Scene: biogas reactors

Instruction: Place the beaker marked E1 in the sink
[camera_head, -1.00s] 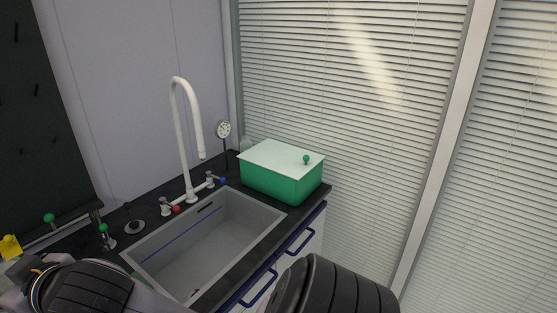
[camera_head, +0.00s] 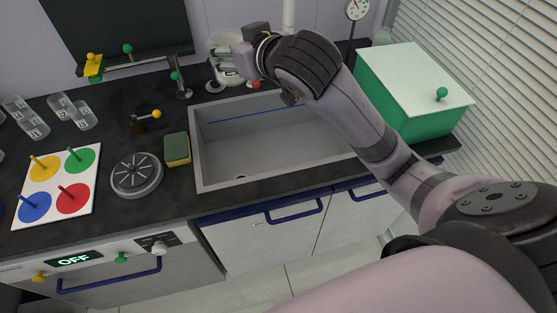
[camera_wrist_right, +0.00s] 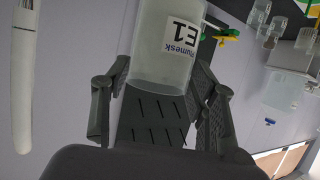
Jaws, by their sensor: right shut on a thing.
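The beaker marked E1 (camera_wrist_right: 168,45) is a clear, whitish vessel with a printed label, its lettering upside down in the right wrist view. My right gripper (camera_wrist_right: 158,96) is shut on it. In the head view my right arm reaches in from the right, over the sink. A pale, rounded shape, probably the beaker (camera_head: 226,58), shows at the wrist, above the sink's back left corner; my wrist hides most of the gripper there. The grey sink (camera_head: 197,160) is set into the dark counter, and its visible floor is bare. My left gripper is not in view.
The white tap (camera_wrist_right: 24,75) rises near the beaker. A green box (camera_head: 400,105) with a white lid stands right of the sink. A sponge (camera_head: 177,149), round grey plate (camera_head: 136,176) and coloured-disc board (camera_head: 88,187) lie left. Small clear vessels (camera_head: 82,113) stand farther left.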

